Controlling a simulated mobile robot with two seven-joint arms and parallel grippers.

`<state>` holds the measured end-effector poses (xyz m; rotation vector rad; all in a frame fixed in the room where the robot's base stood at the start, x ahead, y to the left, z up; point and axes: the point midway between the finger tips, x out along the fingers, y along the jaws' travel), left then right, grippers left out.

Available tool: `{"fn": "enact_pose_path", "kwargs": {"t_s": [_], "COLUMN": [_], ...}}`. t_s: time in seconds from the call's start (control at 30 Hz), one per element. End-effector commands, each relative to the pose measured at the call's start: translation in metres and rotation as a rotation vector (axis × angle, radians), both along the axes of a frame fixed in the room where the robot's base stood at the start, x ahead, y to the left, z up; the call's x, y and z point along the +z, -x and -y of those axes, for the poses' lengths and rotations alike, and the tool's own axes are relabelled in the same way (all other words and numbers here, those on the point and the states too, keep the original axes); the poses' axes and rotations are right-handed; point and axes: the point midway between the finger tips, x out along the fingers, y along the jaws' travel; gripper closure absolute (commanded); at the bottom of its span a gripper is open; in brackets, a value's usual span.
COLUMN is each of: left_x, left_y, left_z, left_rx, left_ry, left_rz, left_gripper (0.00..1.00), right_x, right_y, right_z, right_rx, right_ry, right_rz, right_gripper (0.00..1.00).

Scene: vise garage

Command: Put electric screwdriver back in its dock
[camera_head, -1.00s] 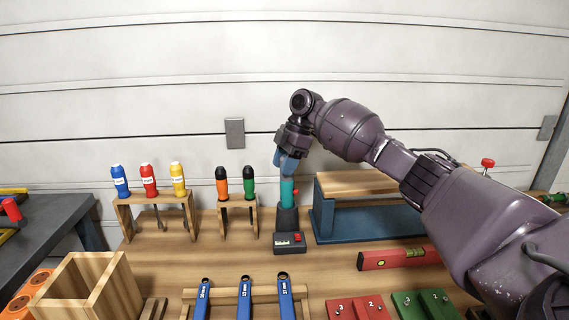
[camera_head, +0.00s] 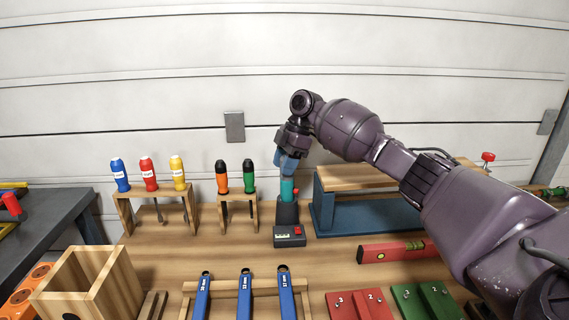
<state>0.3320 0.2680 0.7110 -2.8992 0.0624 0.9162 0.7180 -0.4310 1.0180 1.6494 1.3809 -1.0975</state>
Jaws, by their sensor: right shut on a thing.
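The electric screwdriver (camera_head: 287,187) is teal with a red button on its right side. It stands upright, its lower end in or right above the black dock (camera_head: 287,214); I cannot tell how deep it sits. The dock has a dark base (camera_head: 289,236) with a red switch in front. My right gripper (camera_head: 287,162) comes down from above and is shut on the screwdriver's top. The fingers partly hide the top of the tool. My left gripper is not in view.
Wooden racks with screwdrivers (camera_head: 221,177) stand left of the dock. A blue-framed wooden stand (camera_head: 370,220) is close on the right. A red level (camera_head: 398,251), blue wrenches (camera_head: 245,296) and an open wooden box (camera_head: 88,284) lie nearer. Bench around the dock's front is clear.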

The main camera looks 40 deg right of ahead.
Motion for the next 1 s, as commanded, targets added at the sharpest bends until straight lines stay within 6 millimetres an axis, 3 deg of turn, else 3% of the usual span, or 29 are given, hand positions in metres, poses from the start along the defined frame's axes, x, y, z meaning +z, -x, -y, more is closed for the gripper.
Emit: {"fn": "enact_pose_path", "kwargs": {"t_s": [1.0], "left_x": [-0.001], "left_y": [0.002], "left_z": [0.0], "left_rx": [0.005], "left_ry": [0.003], "left_rz": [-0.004], "left_gripper": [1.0], "right_x": [-0.009], "right_y": [0.0], "right_z": [0.0], "right_rx": [0.001], "right_ry": [-0.001], "right_rz": [0.001], "right_gripper": [0.85]}}
